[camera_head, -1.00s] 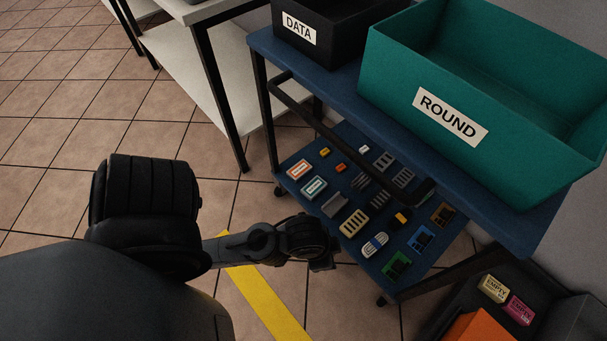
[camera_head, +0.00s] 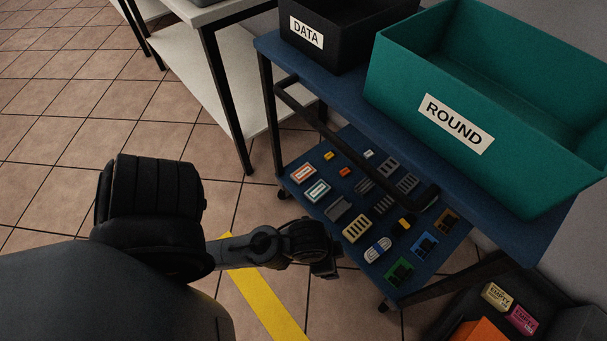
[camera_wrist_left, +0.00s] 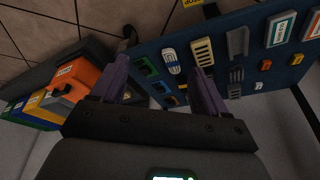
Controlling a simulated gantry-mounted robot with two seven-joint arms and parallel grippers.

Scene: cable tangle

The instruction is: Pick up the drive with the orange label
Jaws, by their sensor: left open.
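The drive with the orange label (camera_head: 303,173) lies at the far left corner of the cart's blue lower shelf (camera_head: 341,150). It also shows at the right edge of the left wrist view (camera_wrist_left: 312,27). A similar drive with a teal label (camera_head: 317,192) lies beside it. My left gripper (camera_head: 328,266) is beside the shelf's left edge in the head view, apart from the drive. In the left wrist view its two fingers (camera_wrist_left: 161,88) are spread with nothing between them, and the orange-label drive is well to their right. My right gripper is not in view.
Several small parts crowd the lower shelf. The upper shelf (camera_head: 350,93) overhangs it, with a black handle bar (camera_head: 345,142), a black DATA bin (camera_head: 325,45) and a green ROUND bin (camera_head: 480,110). A dark bin with coloured boxes (camera_head: 495,296) stands at lower right.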

